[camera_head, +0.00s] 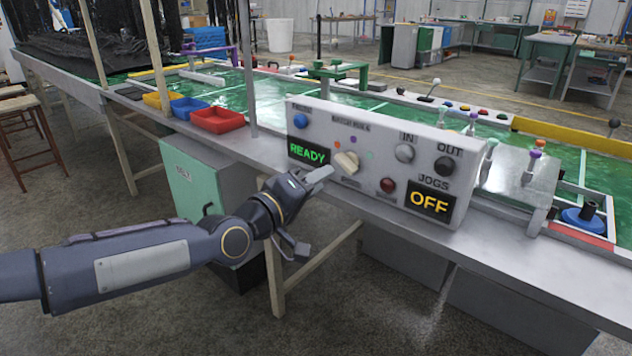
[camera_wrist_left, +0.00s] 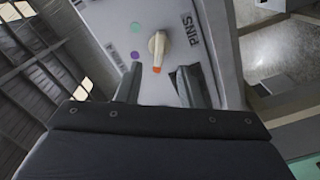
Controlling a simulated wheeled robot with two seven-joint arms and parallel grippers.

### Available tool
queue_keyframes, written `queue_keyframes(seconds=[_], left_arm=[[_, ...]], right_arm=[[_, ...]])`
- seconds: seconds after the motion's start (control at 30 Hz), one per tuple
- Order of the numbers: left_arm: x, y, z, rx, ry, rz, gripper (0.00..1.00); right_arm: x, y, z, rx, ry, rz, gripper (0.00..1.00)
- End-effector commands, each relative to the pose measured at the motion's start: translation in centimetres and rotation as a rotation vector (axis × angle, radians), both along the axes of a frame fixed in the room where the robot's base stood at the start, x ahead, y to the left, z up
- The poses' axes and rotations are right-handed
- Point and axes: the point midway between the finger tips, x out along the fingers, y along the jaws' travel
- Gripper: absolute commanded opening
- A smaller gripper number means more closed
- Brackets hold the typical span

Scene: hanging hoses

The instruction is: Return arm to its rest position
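My left arm (camera_head: 140,262) reaches in from the left in the head view. Its gripper (camera_head: 316,212) is in front of the white control box (camera_head: 330,112), near the cream selector knob (camera_head: 347,162). The gripper is open, with its two fingers well apart and nothing between them that I can see. In the left wrist view, the open fingers (camera_wrist_left: 160,75) point at the panel, and the knob (camera_wrist_left: 157,48) with its orange tip shows just beyond them. I cannot tell whether a finger touches the box. My right gripper is not in view.
The box stands on a long grey-edged table with a green top (camera_head: 270,100). Its displays read READY (camera_head: 308,153) and OFF (camera_head: 430,204). A red bin (camera_head: 217,120) and a blue bin (camera_head: 188,107) sit left of it. A green cabinet (camera_head: 200,180) stands below.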

Motion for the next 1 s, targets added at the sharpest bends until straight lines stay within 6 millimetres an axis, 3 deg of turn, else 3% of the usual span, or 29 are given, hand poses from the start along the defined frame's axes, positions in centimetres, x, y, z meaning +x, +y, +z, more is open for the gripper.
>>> queue_keyframes(seconds=[0.17, 0.27, 0.33, 0.5, 0.63, 0.8, 1.0], left_arm=[[-0.4, -0.1, -0.5, 0.037, 0.008, -0.001, 0.35], [-1.9, 0.3, -2.7, 0.182, 0.043, 0.0, 0.35], [-3.8, 1.6, -5.1, 0.342, 0.091, 0.011, 0.35], [-11.3, 8.6, -10.6, 0.722, 0.278, 0.054, 0.35], [-17.5, 13.1, -13.1, 0.839, 0.415, 0.055, 0.35], [-24.0, 15.7, -15.4, 0.861, 0.53, 0.011, 0.35], [-30.2, 16.2, -17.7, 0.813, 0.602, -0.087, 0.35]], right_arm=[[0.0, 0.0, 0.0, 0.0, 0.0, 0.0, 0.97], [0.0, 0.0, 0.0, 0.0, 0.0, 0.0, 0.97], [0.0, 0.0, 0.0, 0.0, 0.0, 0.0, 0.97], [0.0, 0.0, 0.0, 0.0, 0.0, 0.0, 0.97], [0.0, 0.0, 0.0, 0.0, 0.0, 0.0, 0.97], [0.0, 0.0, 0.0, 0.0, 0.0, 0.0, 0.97], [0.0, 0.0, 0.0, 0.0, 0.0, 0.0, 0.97]])
